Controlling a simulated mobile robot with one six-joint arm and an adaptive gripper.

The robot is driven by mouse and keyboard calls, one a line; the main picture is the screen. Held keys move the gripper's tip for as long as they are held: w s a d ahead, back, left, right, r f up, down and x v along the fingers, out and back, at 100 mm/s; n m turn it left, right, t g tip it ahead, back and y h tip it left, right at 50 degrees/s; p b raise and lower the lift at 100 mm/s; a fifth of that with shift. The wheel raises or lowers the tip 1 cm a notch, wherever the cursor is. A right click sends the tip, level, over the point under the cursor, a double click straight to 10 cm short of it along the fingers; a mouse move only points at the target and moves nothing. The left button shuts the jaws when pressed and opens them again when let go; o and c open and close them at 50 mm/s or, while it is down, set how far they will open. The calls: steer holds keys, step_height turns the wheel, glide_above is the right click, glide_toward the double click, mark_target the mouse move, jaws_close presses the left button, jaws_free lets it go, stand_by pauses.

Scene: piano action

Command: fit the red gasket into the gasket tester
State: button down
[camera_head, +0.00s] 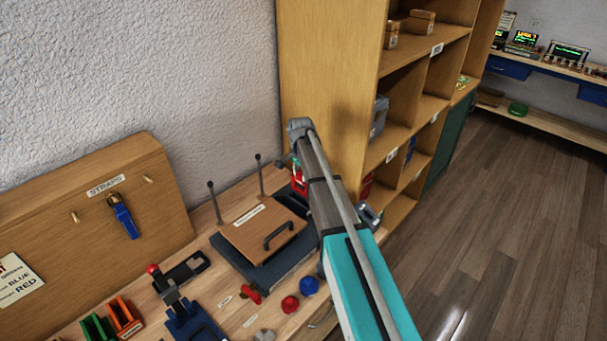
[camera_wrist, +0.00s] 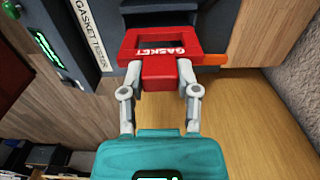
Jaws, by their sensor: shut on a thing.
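The red gasket (camera_wrist: 157,70), a square frame with an opening and a GASKET label, is between the fingertips of my gripper (camera_wrist: 158,80) in the wrist view. My gripper is shut on its two sides. The dark grey gasket tester (camera_wrist: 112,18), with a white name label and a green-lit display, is right at the gasket's far side. The gasket overlaps the tester's front in this view; I cannot tell how deep it sits. In the head view, a red part (camera_head: 299,181) shows beside my arm, which hides most of the gripper and tester.
An orange piece (camera_wrist: 210,60) sticks out right of the gasket. In the head view, a wooden shelf unit (camera_head: 330,60) stands close behind my arm. A hinged board with a handle (camera_head: 262,232), red and blue knobs and a straps panel (camera_head: 95,205) are to the left.

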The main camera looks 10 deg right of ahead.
mark_target(301, 194)
steer(key=shift+f+b, duration=1.1)
steer(key=shift+f, duration=0.25)
steer(key=shift+s+f+b, duration=0.1)
steer(key=shift+f+b, duration=2.1)
stand_by(2.7)
stand_by(0.3)
steer(key=shift+c, duration=1.3)
jaws_free()
steer(key=shift+o, duration=1.2)
